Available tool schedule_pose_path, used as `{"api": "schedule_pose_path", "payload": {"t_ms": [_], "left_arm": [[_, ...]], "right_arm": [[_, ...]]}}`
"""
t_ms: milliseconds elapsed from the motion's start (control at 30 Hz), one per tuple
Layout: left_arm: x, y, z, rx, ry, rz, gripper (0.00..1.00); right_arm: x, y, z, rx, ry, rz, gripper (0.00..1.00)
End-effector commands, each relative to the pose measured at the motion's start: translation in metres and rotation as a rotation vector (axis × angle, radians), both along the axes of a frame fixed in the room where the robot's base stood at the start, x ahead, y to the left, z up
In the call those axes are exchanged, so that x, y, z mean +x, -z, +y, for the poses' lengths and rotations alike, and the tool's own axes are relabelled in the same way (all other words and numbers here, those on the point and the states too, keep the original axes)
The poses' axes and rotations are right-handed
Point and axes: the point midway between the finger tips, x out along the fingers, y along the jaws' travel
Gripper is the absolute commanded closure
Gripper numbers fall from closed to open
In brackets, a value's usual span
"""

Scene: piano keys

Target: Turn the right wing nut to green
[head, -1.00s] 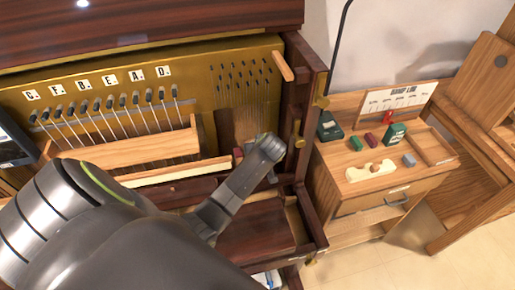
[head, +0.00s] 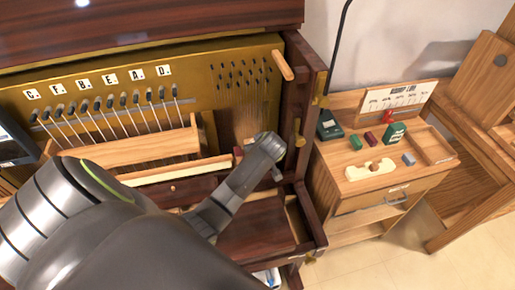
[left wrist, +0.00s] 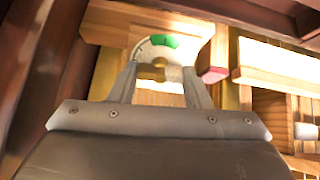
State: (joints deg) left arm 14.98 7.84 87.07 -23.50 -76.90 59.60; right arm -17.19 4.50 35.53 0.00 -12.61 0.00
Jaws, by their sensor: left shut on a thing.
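In the left wrist view a pale dial (left wrist: 143,50) with a green sector (left wrist: 164,41) on its upper edge is on a wooden block. The tan wing nut (left wrist: 172,73) sits below the green sector, between the two fingers of my left gripper (left wrist: 160,74). The gripper is shut on it. The nut lies roughly crosswise, and the fingers hide its ends, so I cannot tell which mark it points to. In the head view my left gripper (head: 268,148) is at the piano's right inner side and hides the nut. My right gripper is not in view.
A red-ended wooden bar (left wrist: 213,75) is close to the right finger; its end also shows in the head view (head: 238,153). The piano's dark side post (head: 310,110) stands just right of the gripper. A wooden cabinet (head: 345,208) with small items stands farther right.

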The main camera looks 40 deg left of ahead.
Motion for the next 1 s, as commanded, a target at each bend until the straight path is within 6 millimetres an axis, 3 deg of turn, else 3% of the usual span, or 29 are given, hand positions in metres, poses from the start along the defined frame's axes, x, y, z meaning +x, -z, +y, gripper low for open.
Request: {"api": "schedule_pose_path", "payload": {"t_ms": [200, 567, 1000], "left_arm": [[0.0, 0.0002, -0.0001, -0.07, -0.126, -0.08, 0.73], [-0.0002, 0.0003, -0.0001, -0.082, -0.149, -0.094, 0.73], [-0.0002, 0.0003, -0.0001, -0.212, -0.388, -0.247, 0.73]], "right_arm": [[0.0001, 0.0013, 0.0001, 0.0, 0.0, 0.0, 0.64], [0.0001, 0.0015, 0.0, 0.0, 0.0, 0.0, 0.64], [0.0001, 0.0046, -0.0002, 0.0, 0.0, 0.0, 0.64]]}}
